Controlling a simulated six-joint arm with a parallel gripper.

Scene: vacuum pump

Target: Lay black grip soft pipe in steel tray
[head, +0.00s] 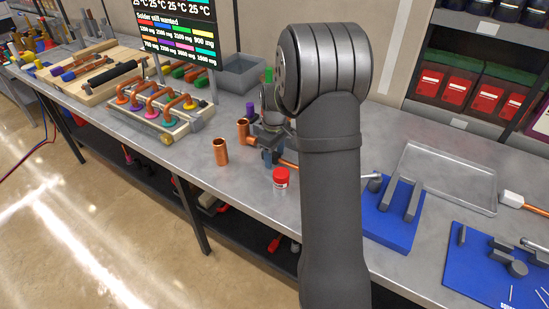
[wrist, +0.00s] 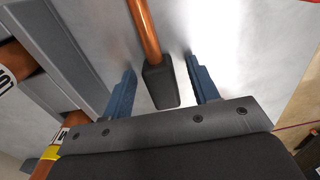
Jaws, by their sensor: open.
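In the wrist view a thin copper pipe with a black block grip (wrist: 160,84) lies between the two blue fingers of my gripper (wrist: 161,66). The fingers are open, with gaps on both sides of the grip. In the head view my gripper (head: 270,156) is low over the bench, left of my arm. A short length of copper pipe (head: 289,163) shows beside its fingers; the black grip is hidden there. The steel tray (head: 449,182) is flat, shallow and empty, on the bench to the right of my arm.
Upright copper tubes (head: 220,152) and a red-capped jar (head: 281,178) stand close to my gripper. A wooden rack of bent pipes (head: 160,112) is left. A blue fixture (head: 390,222) sits before the tray, and a white-gripped pipe (head: 512,198) lies at its right.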

